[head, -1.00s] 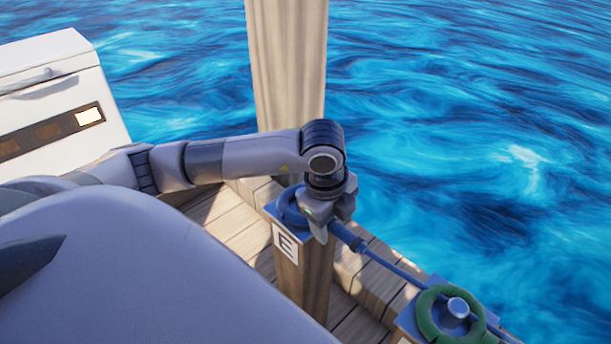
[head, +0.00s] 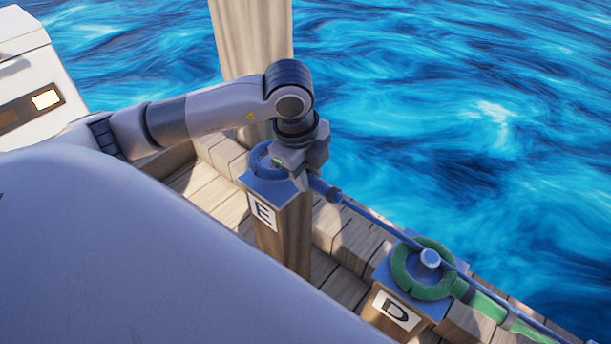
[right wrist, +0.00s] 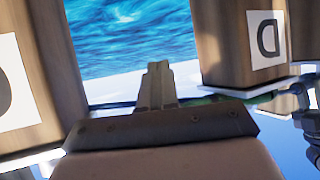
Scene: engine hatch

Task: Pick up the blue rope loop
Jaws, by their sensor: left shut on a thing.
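The blue rope loop (head: 260,162) lies around the top of the wooden post marked E (head: 284,232) in the head view. A blue rope (head: 365,213) runs from it to the lower right, past post D. My left gripper (head: 301,178) is at the right side of the loop, pointing down, and is shut on it. Its fingertips are mostly hidden. In the right wrist view my right gripper (right wrist: 157,85) has its fingers together, with nothing seen between them.
A tall wooden pole (head: 250,40) stands behind my left arm. A white cabinet (head: 30,60) is at the left. Water lies beyond the dock edge.

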